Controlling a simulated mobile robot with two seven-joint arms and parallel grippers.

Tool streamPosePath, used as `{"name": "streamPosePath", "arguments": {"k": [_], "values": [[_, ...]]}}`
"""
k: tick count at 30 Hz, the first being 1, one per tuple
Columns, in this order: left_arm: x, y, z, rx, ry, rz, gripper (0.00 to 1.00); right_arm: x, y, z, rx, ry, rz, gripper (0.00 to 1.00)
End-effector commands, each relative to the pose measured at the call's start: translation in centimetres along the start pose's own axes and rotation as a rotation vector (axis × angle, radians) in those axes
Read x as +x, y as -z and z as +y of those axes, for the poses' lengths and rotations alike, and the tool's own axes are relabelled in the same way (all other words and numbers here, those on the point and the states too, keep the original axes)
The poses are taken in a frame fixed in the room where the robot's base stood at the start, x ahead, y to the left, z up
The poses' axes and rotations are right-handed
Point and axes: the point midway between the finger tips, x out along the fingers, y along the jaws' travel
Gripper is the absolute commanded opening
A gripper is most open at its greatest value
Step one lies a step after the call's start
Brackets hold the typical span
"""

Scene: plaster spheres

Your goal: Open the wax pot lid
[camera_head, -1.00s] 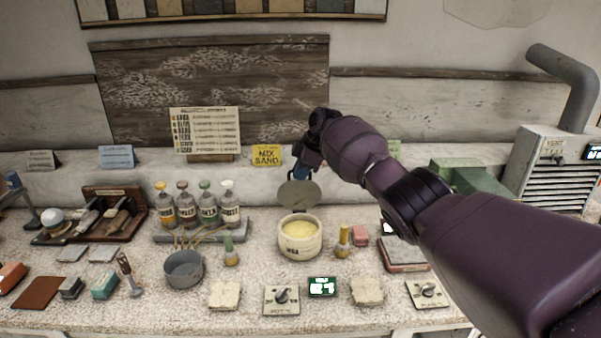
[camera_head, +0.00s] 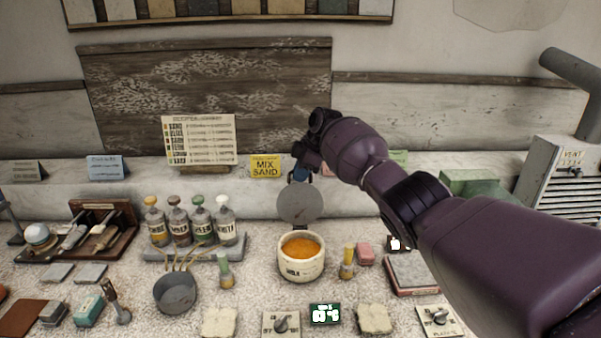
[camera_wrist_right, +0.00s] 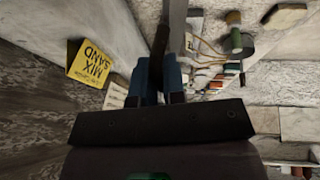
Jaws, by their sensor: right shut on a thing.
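The wax pot (camera_head: 302,268) is a cream round pot on the worktop, with its mouth uncovered and orange wax (camera_head: 302,247) inside. Its round grey lid (camera_head: 299,204) stands raised, close to upright, behind the pot's mouth. My right gripper (camera_head: 301,174) is at the lid's top edge, shut on it. In the right wrist view the blue fingers (camera_wrist_right: 160,78) close on a dark piece, and the lid shows edge-on beyond them. Whether a hinge joins lid and pot is hard to see. My left gripper is not in view.
A yellow-capped bottle (camera_head: 347,262) and a pink block (camera_head: 365,253) stand right of the pot. A dial plate (camera_head: 281,324) and a small display (camera_head: 325,314) lie in front. A yellow sign (camera_head: 265,166) stands behind.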

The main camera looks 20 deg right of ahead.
Motion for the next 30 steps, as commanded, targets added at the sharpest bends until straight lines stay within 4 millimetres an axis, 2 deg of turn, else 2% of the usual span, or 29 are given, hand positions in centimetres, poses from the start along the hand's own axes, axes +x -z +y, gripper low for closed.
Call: {"name": "streamPosePath", "arguments": {"k": [14, 15, 19, 30], "values": [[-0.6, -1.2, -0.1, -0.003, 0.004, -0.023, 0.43, 0.0, 0.1, 0.0, -0.006, -0.001, 0.002, 0.0], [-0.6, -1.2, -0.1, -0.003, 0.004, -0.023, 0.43, 0.0, 0.1, 0.0, -0.005, -0.001, 0.002, 0.14], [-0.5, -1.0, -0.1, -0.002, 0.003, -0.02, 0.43, 0.0, 0.1, 0.0, -0.004, -0.001, 0.001, 0.34], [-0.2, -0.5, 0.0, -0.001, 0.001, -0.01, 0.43, -0.3, 0.0, 0.0, -0.001, 0.0, 0.0, 0.35]]}}
